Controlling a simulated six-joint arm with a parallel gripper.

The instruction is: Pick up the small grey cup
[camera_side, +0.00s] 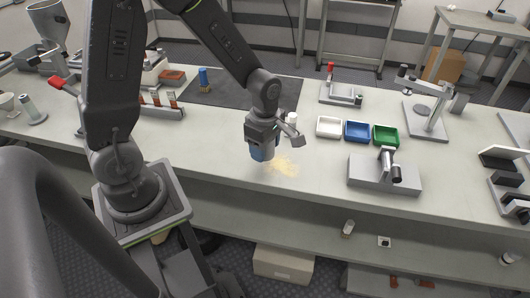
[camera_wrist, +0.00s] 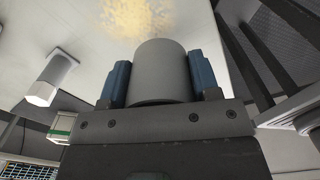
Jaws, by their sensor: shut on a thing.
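The small grey cup (camera_wrist: 160,72) fills the space between the two blue fingers of my gripper (camera_wrist: 160,85) in the wrist view. The fingers touch it on both sides, and its far end points away from the palm. In the side view my gripper (camera_side: 262,154) points down over the front middle of the bench, beside a patch of yellow grains (camera_side: 283,165). The cup is hidden there behind the fingers. I cannot tell how far it is above the bench.
White (camera_side: 328,127), blue (camera_side: 357,132) and green (camera_side: 386,136) trays stand right of my gripper. A grey device (camera_side: 384,175) stands in front of them. A small white container (camera_side: 291,119) is close behind my gripper. The bench front is clear left of my gripper.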

